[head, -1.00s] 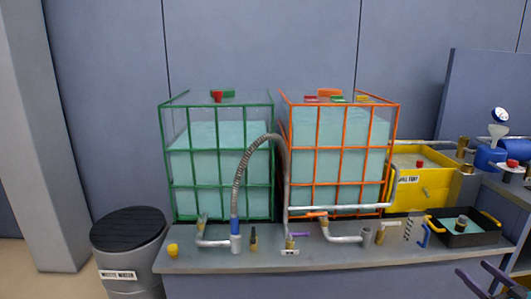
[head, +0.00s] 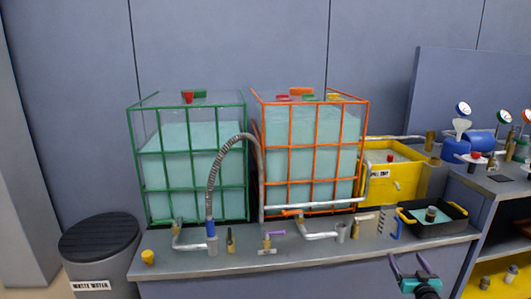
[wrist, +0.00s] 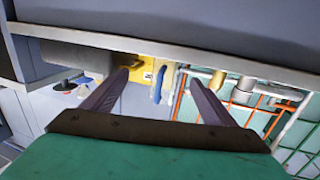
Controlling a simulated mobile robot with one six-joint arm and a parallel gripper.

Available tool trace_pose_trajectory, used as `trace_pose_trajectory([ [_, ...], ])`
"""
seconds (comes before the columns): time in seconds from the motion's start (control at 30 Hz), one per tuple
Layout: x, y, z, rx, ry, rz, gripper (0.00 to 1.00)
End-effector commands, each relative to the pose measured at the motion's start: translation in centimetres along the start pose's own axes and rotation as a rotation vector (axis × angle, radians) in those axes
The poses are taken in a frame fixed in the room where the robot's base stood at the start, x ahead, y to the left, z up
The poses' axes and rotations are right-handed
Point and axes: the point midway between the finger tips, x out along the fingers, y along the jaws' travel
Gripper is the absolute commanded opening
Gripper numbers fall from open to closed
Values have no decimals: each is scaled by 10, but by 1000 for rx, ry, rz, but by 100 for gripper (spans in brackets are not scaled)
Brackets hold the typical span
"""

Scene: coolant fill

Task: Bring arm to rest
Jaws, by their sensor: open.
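My gripper (head: 407,258) is in the lower right of the head view, in front of the bench's front edge. Its two dark fingers stand apart with nothing between them. The wrist view also shows my gripper (wrist: 158,78) with its fingers spread and empty. Beyond the fingers there, a yellow box (wrist: 148,72), a blue handle (wrist: 160,85) and orange cage bars (wrist: 245,108) show. My gripper touches nothing that I can see.
The bench (head: 330,258) carries a green-caged tank (head: 246,160), an orange-caged tank (head: 291,150), a yellow spill box (head: 405,185) and a black tray (head: 455,229). A waste bin (head: 98,240) stands left. Shelving (head: 490,210) stands right. Space before the bench looks clear.

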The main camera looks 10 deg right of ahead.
Motion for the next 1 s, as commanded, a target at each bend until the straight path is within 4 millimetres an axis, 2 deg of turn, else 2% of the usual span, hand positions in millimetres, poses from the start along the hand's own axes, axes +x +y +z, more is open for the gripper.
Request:
trace_pose_trajectory([
  [0.03,4,-13,13,5,-24,22,79],
  [0.23,9,-48,69,10,-148,124,79],
  [0.47,-5,-97,144,4,-346,207,79],
  [0.63,-31,-138,201,-13,-523,241,79],
  [0.77,-60,-173,245,-33,-675,245,79],
  [1.0,-132,-236,316,-86,-969,216,79],
])
